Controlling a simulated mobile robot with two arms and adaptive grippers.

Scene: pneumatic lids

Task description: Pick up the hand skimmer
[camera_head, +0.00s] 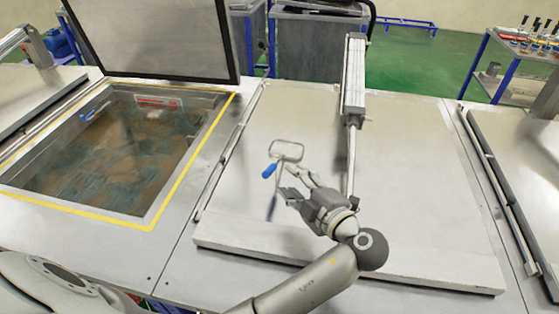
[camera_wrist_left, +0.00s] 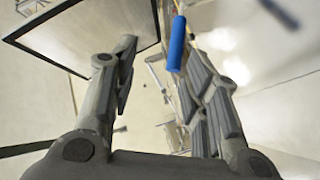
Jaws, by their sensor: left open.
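The hand skimmer (camera_head: 269,171) has a blue handle and a pale wire loop frame. In the head view it shows over the closed grey lid, just beyond the fingertips of my left gripper (camera_head: 288,181). A dark streak like its shadow lies on the lid nearer to me. In the left wrist view the blue handle (camera_wrist_left: 177,45) stands close beside the right finger, near the tips of my open left gripper (camera_wrist_left: 157,50). I cannot tell whether a finger touches it. My right gripper is not in view.
The closed lid (camera_head: 400,215) carries a pneumatic cylinder (camera_head: 354,85) right of my gripper. To the left is an open tank (camera_head: 105,150) of murky liquid with a yellow border and raised dark lid (camera_head: 155,40). A rack table (camera_head: 510,60) stands at the back right.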

